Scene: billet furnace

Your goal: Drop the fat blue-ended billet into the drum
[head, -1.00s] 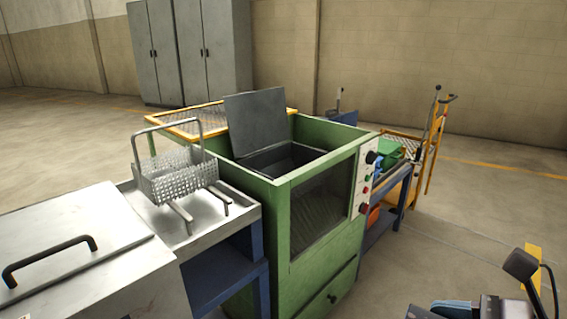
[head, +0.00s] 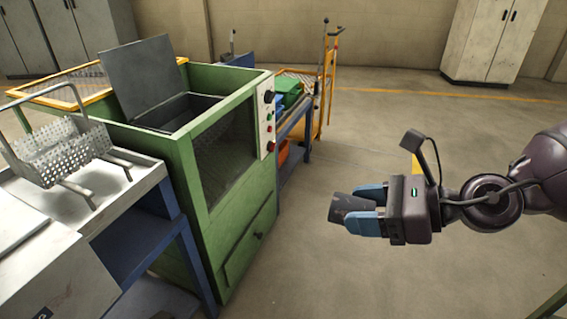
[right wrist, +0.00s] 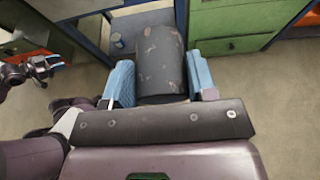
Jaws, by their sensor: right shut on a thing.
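My right gripper (head: 364,208) is shut on a thick dark grey billet (head: 341,207) with a worn, scuffed surface, held in the air right of the green machine. In the right wrist view the billet (right wrist: 160,62) lies between two blue fingers and sticks out beyond them. No blue end shows on it; its far end is hidden. The green machine (head: 170,165) has a raised lid (head: 146,75) and an open dark top; I cannot tell if this is the drum. What looks like my left gripper (right wrist: 52,66) shows small at the left of the right wrist view.
A perforated metal basket (head: 60,152) sits on a steel-topped stand left of the green machine. A blue bench (head: 293,130) with green and blue bins and an orange trolley (head: 327,85) stand behind. The floor around my right gripper is clear.

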